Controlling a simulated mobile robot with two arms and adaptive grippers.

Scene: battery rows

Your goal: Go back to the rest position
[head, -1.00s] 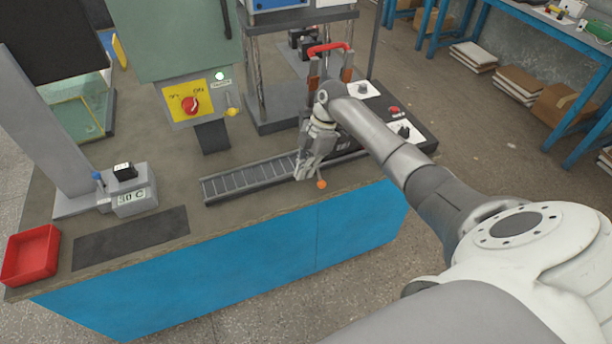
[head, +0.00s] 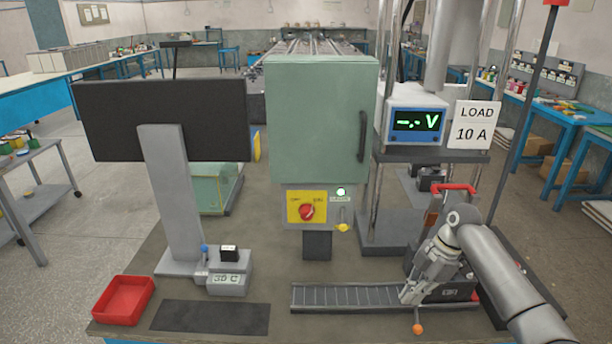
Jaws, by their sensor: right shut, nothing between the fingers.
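My right gripper (head: 411,292) is shut and empty. It hangs at the right end of the grey ribbed rack (head: 340,296) near the table's front edge, partly covering that end. My right arm comes in from the lower right. A small orange knob (head: 418,328) shows just below the fingertips. My left gripper is not in the head view.
A green cabinet (head: 320,120) with a red rotary switch (head: 306,212) stands mid-table. A monitor (head: 165,120), a red tray (head: 123,300) and a dark mat (head: 210,317) are at left. A voltmeter (head: 416,122) and a red-handled device (head: 455,188) are at right.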

